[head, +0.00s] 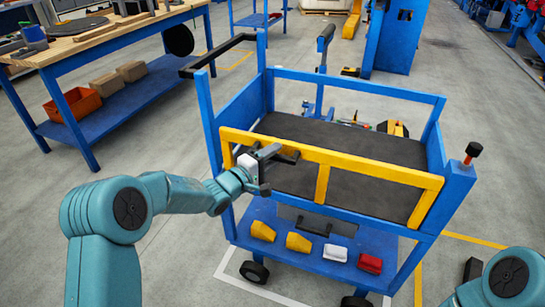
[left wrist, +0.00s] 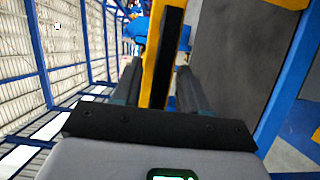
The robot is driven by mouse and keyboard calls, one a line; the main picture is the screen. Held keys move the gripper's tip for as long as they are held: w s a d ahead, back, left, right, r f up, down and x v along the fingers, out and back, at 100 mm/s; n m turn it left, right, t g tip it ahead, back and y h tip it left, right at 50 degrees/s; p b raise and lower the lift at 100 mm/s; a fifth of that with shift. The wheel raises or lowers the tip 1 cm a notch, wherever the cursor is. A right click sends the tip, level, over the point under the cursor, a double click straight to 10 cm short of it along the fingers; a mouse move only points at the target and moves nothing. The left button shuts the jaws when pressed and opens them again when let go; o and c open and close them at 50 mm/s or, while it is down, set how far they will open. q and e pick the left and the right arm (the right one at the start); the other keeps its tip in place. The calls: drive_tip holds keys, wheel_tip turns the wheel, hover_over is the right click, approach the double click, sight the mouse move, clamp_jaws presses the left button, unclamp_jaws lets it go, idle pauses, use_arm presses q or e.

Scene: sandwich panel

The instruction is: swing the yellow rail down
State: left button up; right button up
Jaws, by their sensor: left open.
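The yellow rail (head: 385,170) is a rectangular frame standing upright along the near side of the blue cart (head: 457,205). My left gripper (head: 272,166) is at the left part of the rail's top bar. In the left wrist view the yellow rail (left wrist: 149,75), with a black strip on it, runs between the two open fingers (left wrist: 160,85). I see a gap beside the fingers and cannot tell whether either one touches the rail. My right arm shows at the bottom right corner, its gripper out of frame.
The cart has a dark upper deck (head: 330,140) and a lower shelf with two yellow blocks, a white block (head: 335,253) and a red block (head: 370,263). A workbench (head: 120,45) is at left; floor between is clear.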

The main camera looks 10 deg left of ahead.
use_arm(q)
clamp_jaws()
